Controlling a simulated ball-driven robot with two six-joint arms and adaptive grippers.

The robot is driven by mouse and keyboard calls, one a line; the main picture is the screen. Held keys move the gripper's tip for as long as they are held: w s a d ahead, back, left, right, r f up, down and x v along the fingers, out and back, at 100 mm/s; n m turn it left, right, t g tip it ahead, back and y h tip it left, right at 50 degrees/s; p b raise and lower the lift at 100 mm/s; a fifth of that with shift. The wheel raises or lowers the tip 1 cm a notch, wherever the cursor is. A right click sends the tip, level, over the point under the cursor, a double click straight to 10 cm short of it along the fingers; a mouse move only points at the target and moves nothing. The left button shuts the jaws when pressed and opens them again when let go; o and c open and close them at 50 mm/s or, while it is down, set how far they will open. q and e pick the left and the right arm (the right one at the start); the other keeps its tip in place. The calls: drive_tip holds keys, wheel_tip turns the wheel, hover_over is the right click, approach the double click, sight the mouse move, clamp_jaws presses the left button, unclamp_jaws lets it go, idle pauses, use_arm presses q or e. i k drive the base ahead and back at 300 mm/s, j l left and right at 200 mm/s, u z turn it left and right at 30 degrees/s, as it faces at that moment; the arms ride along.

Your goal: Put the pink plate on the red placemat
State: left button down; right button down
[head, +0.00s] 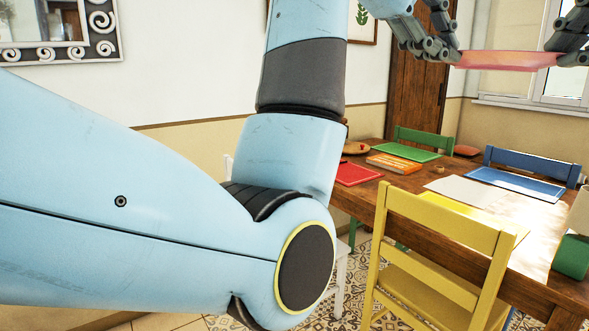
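The pink plate (507,61) is seen nearly edge-on at the top right, held level in the air above the far part of the table. My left gripper (450,52) has its fingers at the plate's left rim and looks shut on it. My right gripper (567,52) is at the plate's right rim and also looks shut on it; it is partly cut off by the frame edge. The red placemat (358,174) lies at the table's left end, below and left of the plate. My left arm hides part of that side.
The wooden table (373,198) also holds an orange book (394,163), a green placemat (407,152), a blue-edged placemat (515,184) and a pale cloth (464,191). Yellow (440,224), green (424,139) and blue (530,163) chairs stand around it.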

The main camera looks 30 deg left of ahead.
sight(351, 173)
drive_tip(key=i+j+u, duration=0.1)
drive_tip(key=i+u, duration=0.25)
drive_tip(key=i, duration=0.25)
drive_tip(key=i+u, duration=0.3)
drive_tip(key=i, duration=0.3)
drive_tip(key=i+l, duration=0.1)
drive_tip(key=i, duration=0.45)
